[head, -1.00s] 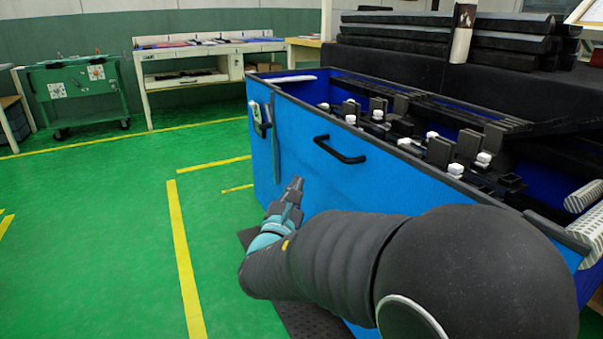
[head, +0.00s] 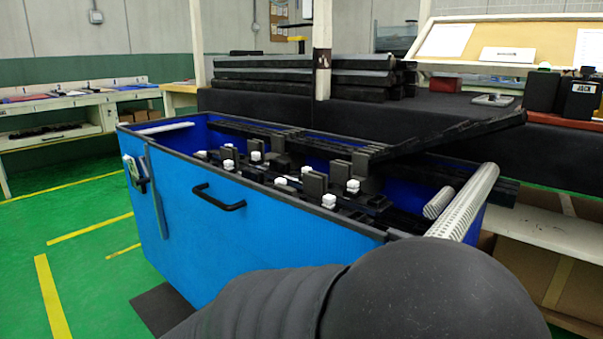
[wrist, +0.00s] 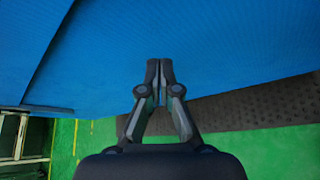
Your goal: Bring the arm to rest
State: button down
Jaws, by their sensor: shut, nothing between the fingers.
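My gripper (wrist: 160,82) shows in the wrist view with its two fingertips together and nothing between them. It points at the blue side of a large bin (wrist: 215,45); the gap to that side is hard to judge. In the head view my dark-sleeved arm crosses the bottom of the picture in front of the blue bin (head: 215,255), and my gripper is out of the picture there.
The bin has a black handle (head: 218,198) and holds black trim parts with white clips (head: 330,200). A dark mat (wrist: 235,107) lies on the green floor. A workbench (head: 60,120) stands at the back left. Open floor lies at left (head: 85,270).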

jog(key=s+d+r+m+g+y+p, duration=0.2)
jog(key=s+d+m+g+p, duration=0.2)
jog(key=s+d+m+g, duration=0.75)
jog(key=s+d+r+m+t+y+p, duration=0.3)
jog(key=s+d+r+m+t+p, duration=0.2)
jog(key=d+r+m, duration=0.6)
jog(key=s+d+r, duration=0.1)
jog(key=s+d, duration=0.1)
jog(key=shift+s+d+r, duration=0.3)
jog(key=shift+s+d, duration=0.05)
jog(key=shift+m, duration=0.25)
